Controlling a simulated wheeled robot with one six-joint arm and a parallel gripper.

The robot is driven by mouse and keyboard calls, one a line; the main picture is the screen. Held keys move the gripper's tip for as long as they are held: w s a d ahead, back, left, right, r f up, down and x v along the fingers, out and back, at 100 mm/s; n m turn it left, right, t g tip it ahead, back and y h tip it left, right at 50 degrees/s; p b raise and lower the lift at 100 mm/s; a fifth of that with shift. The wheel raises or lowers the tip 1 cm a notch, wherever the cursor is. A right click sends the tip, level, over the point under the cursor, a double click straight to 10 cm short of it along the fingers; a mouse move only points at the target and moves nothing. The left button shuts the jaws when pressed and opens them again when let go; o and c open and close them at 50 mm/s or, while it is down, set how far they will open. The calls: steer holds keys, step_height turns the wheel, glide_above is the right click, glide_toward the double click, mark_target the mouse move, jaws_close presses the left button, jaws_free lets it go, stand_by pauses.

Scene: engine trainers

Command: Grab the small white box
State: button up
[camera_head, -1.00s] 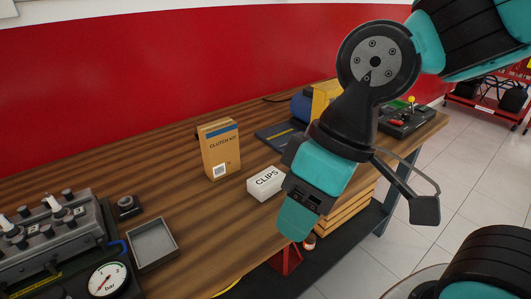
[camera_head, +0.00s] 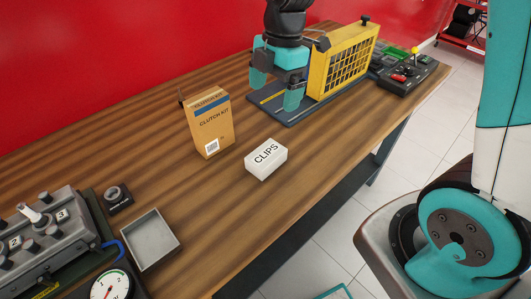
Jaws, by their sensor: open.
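The small white box (camera_head: 266,159), marked "CLIPS", lies flat on the wooden table near its front edge. My gripper (camera_head: 274,93) points down with its teal fingers apart and nothing seen between them. It is behind and above the white box, over or in front of the dark blue base of the yellow caged unit. The white box is fully in view and apart from my gripper.
An orange "CLUTCH KIT" box (camera_head: 211,124) stands upright just left of the white box. The yellow caged unit (camera_head: 344,62) stands at the right back. A grey open tray (camera_head: 151,240) and a control panel (camera_head: 45,229) are at lower left. Bare wood (camera_head: 325,125) lies right of the white box.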

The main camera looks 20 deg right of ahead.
steer(key=n, duration=0.1)
steer(key=p, duration=0.1)
glide_toward(266, 153)
steer(key=f, duration=0.5)
steer(key=shift+w+a, duration=0.15)
steer(key=shift+a, duration=0.2)
steer(key=shift+s+a+f+p, duration=0.15)
steer(key=shift+f+p, duration=0.15)
steer(key=shift+f, duration=0.55)
steer(key=shift+s+a+f+p, duration=0.15)
steer(key=shift+f+p, duration=0.1)
steer(key=shift+f, duration=0.6)
steer(key=shift+s+a+f+p, duration=0.15)
steer(key=shift+f+p, duration=0.15)
steer(key=shift+f, duration=0.55)
steer(key=c, duration=1)
steer(key=shift+r, duration=0.1)
steer(key=shift+c, duration=0.2)
